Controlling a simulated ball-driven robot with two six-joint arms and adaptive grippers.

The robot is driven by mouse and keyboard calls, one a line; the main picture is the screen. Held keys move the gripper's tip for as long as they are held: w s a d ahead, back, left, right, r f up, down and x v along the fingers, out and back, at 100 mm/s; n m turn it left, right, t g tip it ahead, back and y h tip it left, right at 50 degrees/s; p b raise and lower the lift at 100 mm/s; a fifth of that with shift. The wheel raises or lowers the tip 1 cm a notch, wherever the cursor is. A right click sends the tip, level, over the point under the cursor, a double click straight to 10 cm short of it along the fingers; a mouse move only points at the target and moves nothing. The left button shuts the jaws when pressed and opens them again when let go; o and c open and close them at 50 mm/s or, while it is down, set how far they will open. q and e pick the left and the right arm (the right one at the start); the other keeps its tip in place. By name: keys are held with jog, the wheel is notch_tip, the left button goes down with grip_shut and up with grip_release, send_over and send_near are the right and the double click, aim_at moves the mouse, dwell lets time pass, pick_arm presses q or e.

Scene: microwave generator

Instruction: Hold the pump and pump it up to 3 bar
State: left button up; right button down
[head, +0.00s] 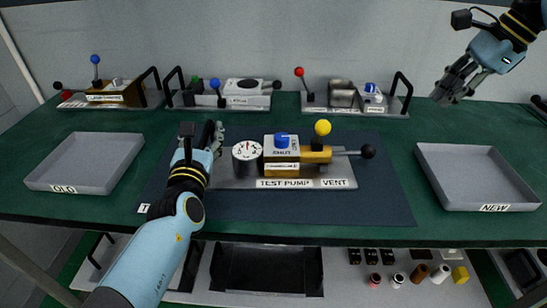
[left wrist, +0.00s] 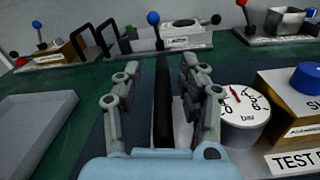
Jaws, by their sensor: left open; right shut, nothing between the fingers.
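The test pump stands on a metal base plate (head: 232,184) in the middle of the dark mat. It has a gold block (head: 282,157) with a blue knob (head: 281,140), a yellow ball (head: 322,127) and a grey lever ending in a black ball (head: 368,151). Its round white gauge (head: 246,150) has a red needle; the reading is too small to tell. My left gripper (head: 203,130) is open at the plate's left end. In the left wrist view its fingers (left wrist: 162,85) stand either side of a black upright bar (left wrist: 163,110). My right gripper (head: 451,92) is shut and empty, high at the right.
A grey tray labelled OLD (head: 85,160) lies at the left and one labelled NEW (head: 477,180) at the right. Three units with levers line the back, including a red-knobbed one (head: 355,108). A lower shelf holds small parts (head: 415,274).

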pick_arm(q)
jog(key=shift+r+p, duration=1.3)
jog(key=shift+r, duration=0.65)
